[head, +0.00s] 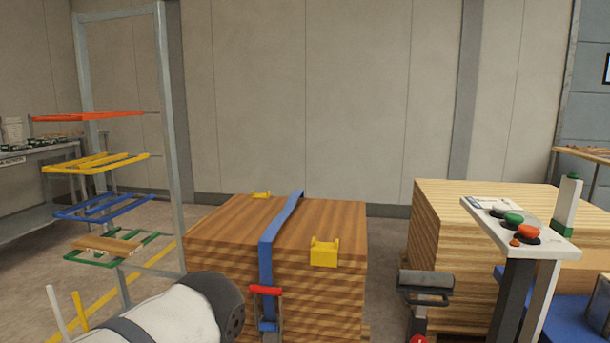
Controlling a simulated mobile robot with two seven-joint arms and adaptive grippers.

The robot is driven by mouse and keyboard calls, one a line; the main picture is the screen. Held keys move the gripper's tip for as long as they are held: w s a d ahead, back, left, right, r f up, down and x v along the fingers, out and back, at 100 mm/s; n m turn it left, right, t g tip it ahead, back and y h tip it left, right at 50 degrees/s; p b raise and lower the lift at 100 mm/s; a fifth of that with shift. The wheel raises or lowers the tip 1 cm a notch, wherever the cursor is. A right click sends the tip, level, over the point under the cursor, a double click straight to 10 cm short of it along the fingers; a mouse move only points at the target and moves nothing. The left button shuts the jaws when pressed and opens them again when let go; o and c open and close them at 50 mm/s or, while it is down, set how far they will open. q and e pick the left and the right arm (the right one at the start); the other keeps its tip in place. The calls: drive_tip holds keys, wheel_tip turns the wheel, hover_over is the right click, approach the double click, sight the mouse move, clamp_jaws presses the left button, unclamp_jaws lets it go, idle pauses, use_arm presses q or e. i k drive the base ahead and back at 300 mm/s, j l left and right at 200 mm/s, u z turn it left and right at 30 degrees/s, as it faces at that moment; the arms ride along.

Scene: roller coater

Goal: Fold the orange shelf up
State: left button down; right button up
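The orange shelf (88,116) is the top one on a tall grey metal rack (168,110) at the left of the head view. It lies about level and is seen nearly edge-on. Below it are a yellow shelf (95,163), a blue shelf (104,207) and a green shelf (112,248), also lying out flat. A white and dark grey link of my arm shows at the bottom left, well below and to the right of the orange shelf. Neither of my grippers shows in this view.
A brown wood stack (215,234) with a blue strap (267,262) and yellow corner pieces stands in the middle. A control panel (515,226) and a pale wood stack (440,228) stand at right. A workbench (40,152) is behind the rack.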

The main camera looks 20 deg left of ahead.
sight(88, 116)
drive_tip(key=u, duration=2.05)
